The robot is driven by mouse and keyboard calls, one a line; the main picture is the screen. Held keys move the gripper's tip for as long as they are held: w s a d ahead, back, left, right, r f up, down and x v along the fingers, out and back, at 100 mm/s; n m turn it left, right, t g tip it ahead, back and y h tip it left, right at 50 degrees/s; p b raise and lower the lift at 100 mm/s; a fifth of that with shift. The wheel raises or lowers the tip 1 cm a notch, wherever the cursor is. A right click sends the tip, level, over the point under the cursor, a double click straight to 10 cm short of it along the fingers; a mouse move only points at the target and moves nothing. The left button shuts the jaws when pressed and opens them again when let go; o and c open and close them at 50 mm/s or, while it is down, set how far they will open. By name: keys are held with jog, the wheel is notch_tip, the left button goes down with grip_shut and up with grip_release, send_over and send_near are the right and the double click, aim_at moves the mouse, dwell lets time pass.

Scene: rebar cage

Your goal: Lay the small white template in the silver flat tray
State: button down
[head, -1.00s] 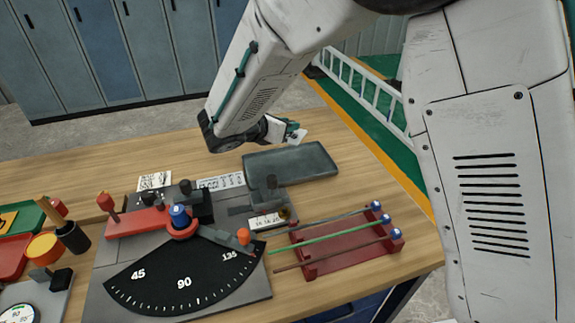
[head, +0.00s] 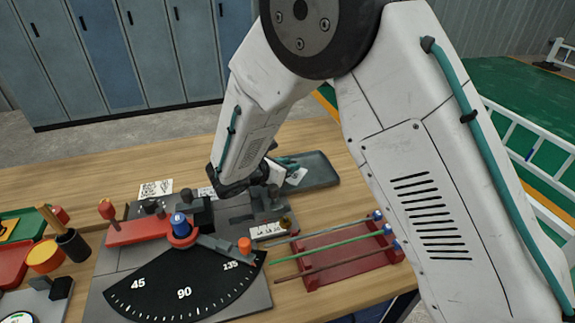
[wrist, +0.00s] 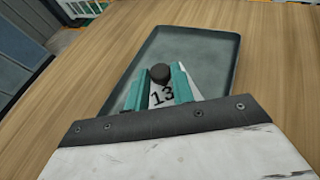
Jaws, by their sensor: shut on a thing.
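The small white template (wrist: 162,97) carries the number 13 and a dark round knob. My gripper (wrist: 156,88) is shut on it, with a teal finger on each side of the knob. The silver flat tray (wrist: 215,62) lies under and beyond the gripper in the wrist view, and the template shows against its near part. In the head view the tray (head: 320,172) is partly hidden by my gripper (head: 284,166), and the template (head: 297,177) shows as a white patch over the tray. I cannot tell whether the template touches the tray floor.
A bending plate with a black angle scale (head: 185,285) and a red arm (head: 138,231) stands left of the tray. A red rack (head: 340,257) with several rods stands in front. Bare wooden table (wrist: 285,75) surrounds the tray.

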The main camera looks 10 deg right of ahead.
jog(key=shift+f, duration=0.1)
jog(key=c, duration=1.2)
grip_release()
